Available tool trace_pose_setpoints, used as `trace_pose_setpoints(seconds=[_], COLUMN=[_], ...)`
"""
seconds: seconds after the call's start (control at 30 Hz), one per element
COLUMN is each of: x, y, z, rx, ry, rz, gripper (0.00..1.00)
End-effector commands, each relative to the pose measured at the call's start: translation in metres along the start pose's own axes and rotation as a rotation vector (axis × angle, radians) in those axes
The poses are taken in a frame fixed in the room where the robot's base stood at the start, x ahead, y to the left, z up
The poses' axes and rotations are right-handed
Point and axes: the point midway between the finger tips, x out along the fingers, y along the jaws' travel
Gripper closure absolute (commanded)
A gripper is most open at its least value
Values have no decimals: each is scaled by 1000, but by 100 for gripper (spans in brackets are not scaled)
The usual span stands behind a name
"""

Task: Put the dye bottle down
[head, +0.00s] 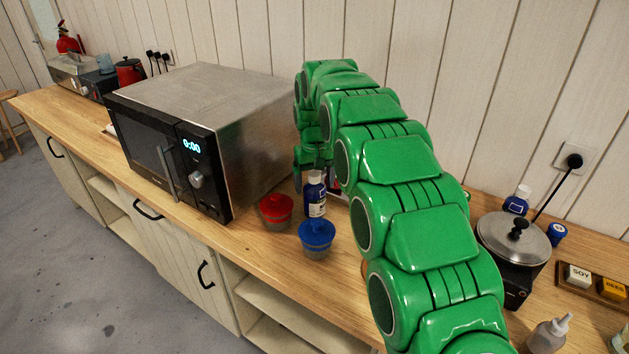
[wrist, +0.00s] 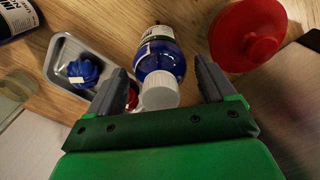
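The dye bottle (head: 315,199) is blue with a white cap and a pale label. In the head view it appears to stand upright on the wooden counter (head: 283,313), right of the microwave. In the wrist view the bottle (wrist: 160,57) lies between the fingers of my gripper (wrist: 161,66). Its white cap points toward the palm, and a gap shows on each side, so the fingers are open and not gripping it. In the head view my green arm hides much of my gripper.
A red-lidded jar (head: 276,209) and a blue-lidded jar (head: 317,238) stand close in front of the bottle. The microwave (head: 203,145) is on the left. A metal tray (wrist: 62,58) holds a blue item. A lidded pot (head: 514,240) on a black base stands right of my arm.

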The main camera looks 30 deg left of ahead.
Motion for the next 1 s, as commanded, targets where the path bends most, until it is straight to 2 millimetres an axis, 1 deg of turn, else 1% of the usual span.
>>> trace_pose_setpoints(seconds=[0.33, 0.47, 0.57, 0.7, 1.0], x=[-1, -9, -21, -44, -82], y=[0, 0, 1, 0, 0], z=[0, 0, 0, -1, -1], rx=[0, 0, 1, 0, 1], ry=[0, 1, -1, 5, 1], rz=[0, 0, 0, 0, 0], gripper=[9, 9, 9, 9, 9])
